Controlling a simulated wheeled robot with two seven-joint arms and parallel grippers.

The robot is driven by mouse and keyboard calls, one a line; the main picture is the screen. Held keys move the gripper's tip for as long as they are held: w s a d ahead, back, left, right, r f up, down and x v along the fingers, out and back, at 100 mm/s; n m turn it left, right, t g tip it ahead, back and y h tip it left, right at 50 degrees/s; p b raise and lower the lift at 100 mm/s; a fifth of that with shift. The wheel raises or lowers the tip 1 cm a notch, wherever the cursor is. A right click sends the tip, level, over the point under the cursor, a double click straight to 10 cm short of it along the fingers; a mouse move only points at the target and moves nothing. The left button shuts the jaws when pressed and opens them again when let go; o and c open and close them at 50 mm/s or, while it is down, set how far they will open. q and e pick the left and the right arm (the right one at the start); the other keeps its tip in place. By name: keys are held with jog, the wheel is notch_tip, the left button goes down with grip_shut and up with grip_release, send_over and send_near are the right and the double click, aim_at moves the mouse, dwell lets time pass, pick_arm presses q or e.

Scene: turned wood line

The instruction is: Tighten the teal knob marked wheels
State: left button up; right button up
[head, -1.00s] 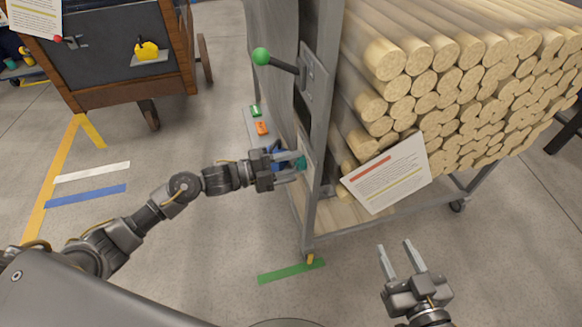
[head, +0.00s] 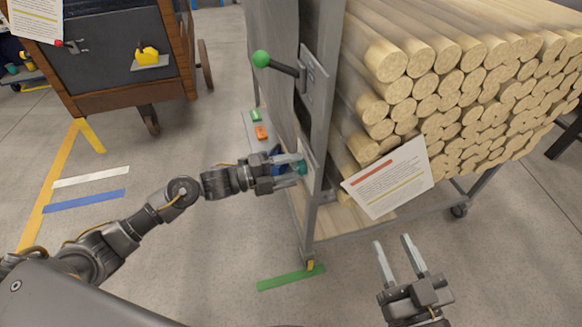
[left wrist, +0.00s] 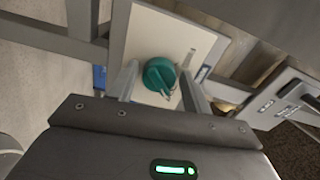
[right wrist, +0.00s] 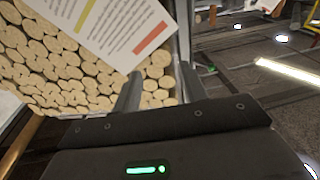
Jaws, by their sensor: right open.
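The teal knob (head: 301,168) sits on a pale plate on the side of the metal log cart. The left wrist view shows it as a round teal knob (left wrist: 159,74) on a white plate (left wrist: 143,38). No marking on it is readable. My left gripper (head: 301,168) is open, with its fingers pointing at the plate and the knob between them. In the left wrist view a gap shows between the left finger and the knob; contact on the other side is unclear. My right gripper (head: 392,254) is open and empty in front of the cart.
The cart (head: 316,140) carries stacked round wood. A lever with a green ball (head: 261,58) sticks out above the knob. A printed sheet (head: 390,178) hangs on the cart's front. Green and orange pieces (head: 261,132) lie behind my left gripper.

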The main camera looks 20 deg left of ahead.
pick_arm(q)
jog(key=shift+o, duration=0.8)
jog(key=v, duration=1.1)
jog(key=shift+p, duration=0.4)
pick_arm(e)
jog(key=f, duration=0.1)
jog(key=d+f+g+h, duration=0.1)
jog(key=f, duration=0.1)
jog(key=shift+w+d+m+g+h, duration=0.25)
jog(key=shift+m+g+h, duration=0.05)
jog(key=shift+h, duration=0.1)
pick_arm(q)
jog(key=shift+d, duration=0.1)
